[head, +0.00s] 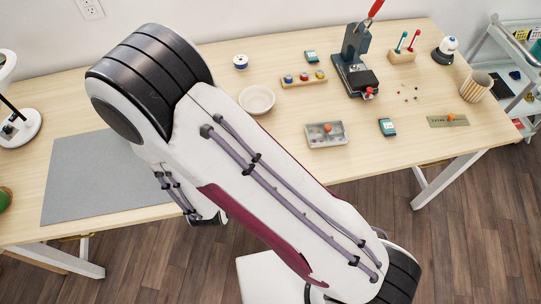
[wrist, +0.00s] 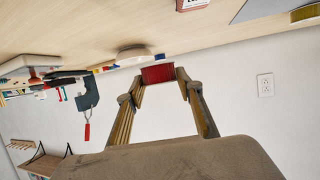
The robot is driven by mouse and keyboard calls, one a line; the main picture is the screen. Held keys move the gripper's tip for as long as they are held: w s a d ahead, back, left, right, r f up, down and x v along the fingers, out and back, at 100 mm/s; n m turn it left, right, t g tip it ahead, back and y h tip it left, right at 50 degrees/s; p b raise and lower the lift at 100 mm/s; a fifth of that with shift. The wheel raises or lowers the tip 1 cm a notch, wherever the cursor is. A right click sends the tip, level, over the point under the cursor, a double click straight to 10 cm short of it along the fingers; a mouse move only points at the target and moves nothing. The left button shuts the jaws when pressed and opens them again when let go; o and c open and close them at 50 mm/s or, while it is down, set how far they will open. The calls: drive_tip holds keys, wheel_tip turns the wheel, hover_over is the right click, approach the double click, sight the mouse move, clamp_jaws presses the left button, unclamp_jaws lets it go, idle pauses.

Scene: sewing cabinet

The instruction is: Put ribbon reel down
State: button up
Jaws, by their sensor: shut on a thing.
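In the wrist view my gripper (wrist: 160,72) is shut on a red ribbon reel (wrist: 158,74), held between the two fingertips. Only one red face of it shows. The wrist view is upside down, with the wooden table (wrist: 70,25) along the top. The reel appears apart from the tabletop, but its exact height is hard to tell. In the head view my arm hides the fingertips and the held reel.
In the head view a grey mat (head: 85,180) lies at the table's left. A white bowl (head: 257,99), a blue-and-white spool (head: 240,62), a button tray (head: 303,79), a clear box (head: 325,134) and a press (head: 355,60) stand right of my arm. Bare wood lies between them.

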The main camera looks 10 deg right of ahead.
drive_tip(key=s+d+r+m+g+h, duration=0.2)
drive_tip(key=s+d+m+h, duration=0.2)
drive_tip(key=d, duration=0.6)
drive_tip(key=shift+s+d+r+m+h, duration=0.4)
drive_tip(key=shift+m+h, duration=0.1)
drive_tip(key=shift+h, duration=0.2)
drive_tip(key=shift+f, duration=0.2)
drive_tip(key=shift+f, duration=2.75)
drive_tip(key=shift+f, duration=0.15)
drive_tip(key=shift+f, duration=1.75)
drive_tip(key=shift+f, duration=0.2)
drive_tip(key=o, duration=1)
